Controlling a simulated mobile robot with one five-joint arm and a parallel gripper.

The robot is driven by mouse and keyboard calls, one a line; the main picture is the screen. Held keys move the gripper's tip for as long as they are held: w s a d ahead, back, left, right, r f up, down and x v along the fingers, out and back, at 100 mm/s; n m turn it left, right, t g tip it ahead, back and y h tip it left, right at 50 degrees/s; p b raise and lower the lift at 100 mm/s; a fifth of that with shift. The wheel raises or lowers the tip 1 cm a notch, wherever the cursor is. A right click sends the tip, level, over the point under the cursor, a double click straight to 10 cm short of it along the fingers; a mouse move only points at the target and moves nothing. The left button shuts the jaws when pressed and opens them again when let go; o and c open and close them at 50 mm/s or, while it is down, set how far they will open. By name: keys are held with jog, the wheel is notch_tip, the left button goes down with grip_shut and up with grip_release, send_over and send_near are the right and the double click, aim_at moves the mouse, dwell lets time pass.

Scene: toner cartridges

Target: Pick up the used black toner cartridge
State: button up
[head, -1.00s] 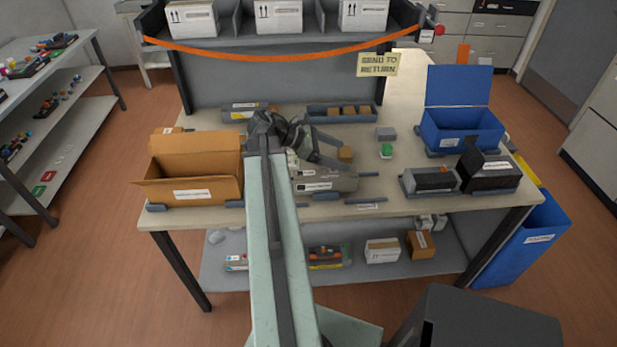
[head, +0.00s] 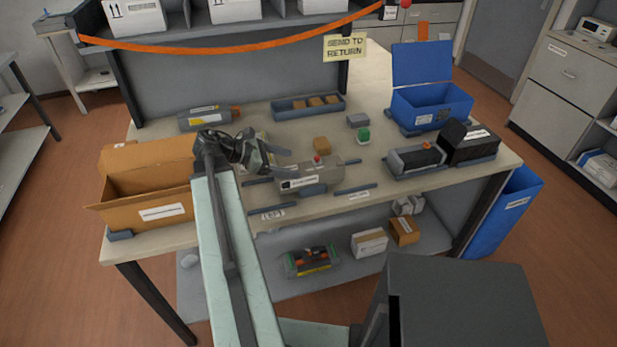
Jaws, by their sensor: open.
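A grey cartridge-like unit (head: 312,177) with a dark-lettered label and a small red knob lies near the front middle of the table, between thin dark rails. A dark cartridge (head: 415,159) with an orange spot lies in a grey tray at the right. Another grey cartridge (head: 207,118) with an orange end lies at the back left. The labels are too small to tell which is the used black one. My gripper (head: 276,158) is open and empty, above the table just left of the front grey unit, its fingers pointing right. My arm hides part of the table.
An open cardboard box (head: 160,213) stands at the left. A blue open-lidded bin (head: 432,109) and a black box (head: 470,146) stand at the right. A blue tray (head: 290,113) is at the back.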

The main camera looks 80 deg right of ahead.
aim_at(310, 167)
jog(key=shift+s+d+f, duration=0.1)
jog(key=shift+s+f, duration=0.05)
jog(key=shift+s, duration=0.1)
jog(key=b+x, duration=0.2)
jog(key=x, duration=0.2)
jog(key=shift+d+f, duration=0.25)
jog(key=shift+s+d, duration=0.15)
jog(key=shift+s, duration=0.25)
jog(key=shift+w, duration=0.1)
grip_shut()
